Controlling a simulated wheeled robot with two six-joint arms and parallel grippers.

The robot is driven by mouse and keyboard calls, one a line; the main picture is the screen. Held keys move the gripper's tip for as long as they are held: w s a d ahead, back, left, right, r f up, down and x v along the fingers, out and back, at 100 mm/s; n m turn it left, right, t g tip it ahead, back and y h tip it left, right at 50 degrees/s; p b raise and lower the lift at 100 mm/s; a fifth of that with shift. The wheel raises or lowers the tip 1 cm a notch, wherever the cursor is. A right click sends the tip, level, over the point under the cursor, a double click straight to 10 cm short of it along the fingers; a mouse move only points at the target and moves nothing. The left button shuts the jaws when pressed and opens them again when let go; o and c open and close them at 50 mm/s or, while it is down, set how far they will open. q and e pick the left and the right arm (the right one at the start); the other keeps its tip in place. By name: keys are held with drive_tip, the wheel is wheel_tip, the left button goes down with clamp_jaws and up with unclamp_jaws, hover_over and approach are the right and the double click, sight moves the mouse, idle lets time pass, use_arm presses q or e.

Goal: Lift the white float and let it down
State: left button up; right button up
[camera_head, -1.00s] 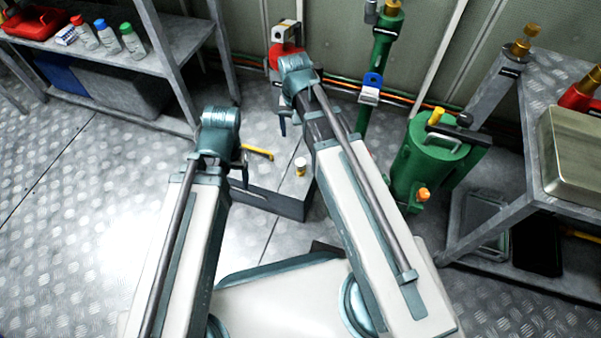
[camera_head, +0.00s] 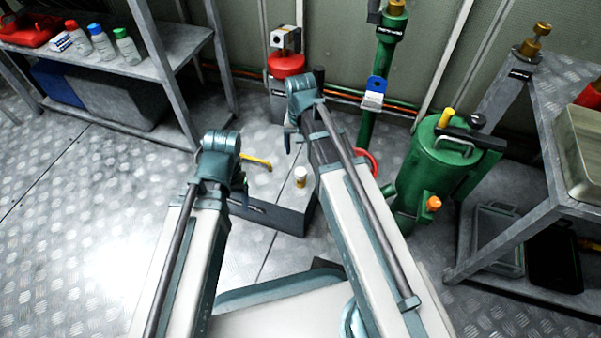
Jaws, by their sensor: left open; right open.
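A small white cylinder with a brownish-gold top (camera_head: 300,177) stands upright on a grey box (camera_head: 275,212) on the floor. It is the likeliest white float, but I cannot be sure. My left gripper (camera_head: 240,182) is to its left, mostly hidden behind my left wrist. My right gripper (camera_head: 290,142) is above and slightly left of it in the picture, partly hidden by my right arm. Both are open, and nothing shows in them. Neither visibly touches the white cylinder.
A green tank (camera_head: 425,170) and green pipe (camera_head: 382,65) stand to the right, with a red ring (camera_head: 372,155). A metal shelf (camera_head: 180,45) is left, a workbench (camera_head: 550,75) right. The left floor is clear.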

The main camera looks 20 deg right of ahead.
sight(300, 172)
wheel_tip(300, 172, down, 11)
drive_tip(key=b, duration=0.9)
drive_tip(key=shift+r+b, duration=0.15)
drive_tip(key=shift+b, duration=0.2)
clamp_jaws()
idle(0.6)
